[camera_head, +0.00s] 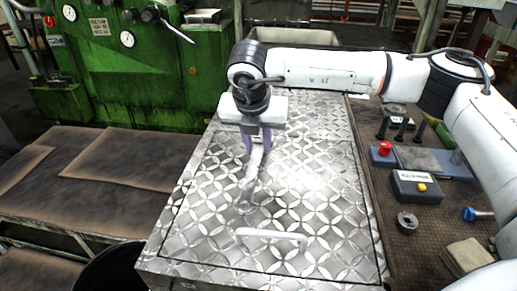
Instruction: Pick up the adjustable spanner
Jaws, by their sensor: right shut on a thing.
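The adjustable spanner (249,190) is a grey metal tool in the middle of the picture, over the patterned metal plate (205,226). My right gripper (257,143) points down from the arm that comes in from the right, and its purple fingers are shut on the spanner's upper end. The spanner hangs below the fingers, with its wider end toward the front. I cannot tell whether its lower end touches the plate. My left gripper is not in view.
A pale handle (272,235) stands up from the plate's front. A green machine (125,60) is at the back left. On the brown surface at right are a control box (415,188), a metal nut (406,222) and a blue-headed bolt (470,214). The left bench (110,205) is mostly clear.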

